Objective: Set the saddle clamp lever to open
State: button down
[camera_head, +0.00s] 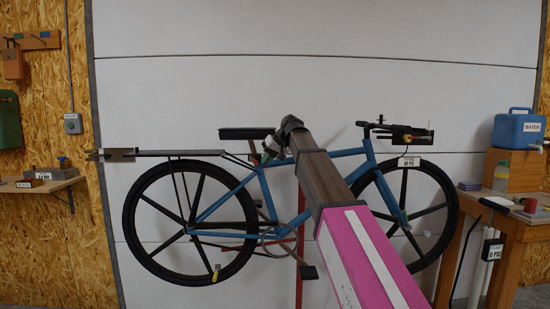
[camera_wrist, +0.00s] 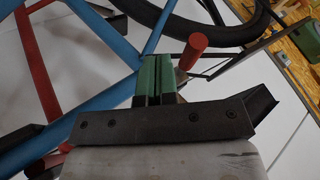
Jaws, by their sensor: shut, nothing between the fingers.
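The saddle clamp lever appears to be the short red handle (camera_wrist: 193,50) in the wrist view. It stands just to the right of my fingertips, and its lower end is partly hidden behind them. I cannot tell whether it touches them. My gripper (camera_wrist: 155,62) has green fingers pressed together with nothing between them. In the head view my gripper (camera_head: 270,149) is just below and right of the black saddle (camera_head: 247,133), near the top of the seat tube. The lever cannot be made out clearly there.
The blue bicycle (camera_head: 225,201) stands against a white wall, by a red stand post (camera_head: 300,245). A rear rack (camera_head: 180,153) extends left. At right, a wooden bench (camera_head: 520,226) holds a blue water container (camera_head: 519,132). A small shelf (camera_head: 45,185) is at left.

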aim_at(255, 161)
jog(key=shift+s+a+r, duration=0.1)
jog(key=shift+s+a, duration=0.1)
jog(key=shift+a, duration=0.4)
jog(key=s+a+m+t, duration=0.1)
jog(key=a+m+h, duration=0.1)
jog(key=a+m, duration=0.1)
jog(key=shift+s+t, duration=0.35)
jog(key=shift+t, duration=0.05)
jog(key=shift+w+d, duration=0.1)
jog(key=shift+w+d, duration=0.45)
jog(key=shift+d, duration=0.2)
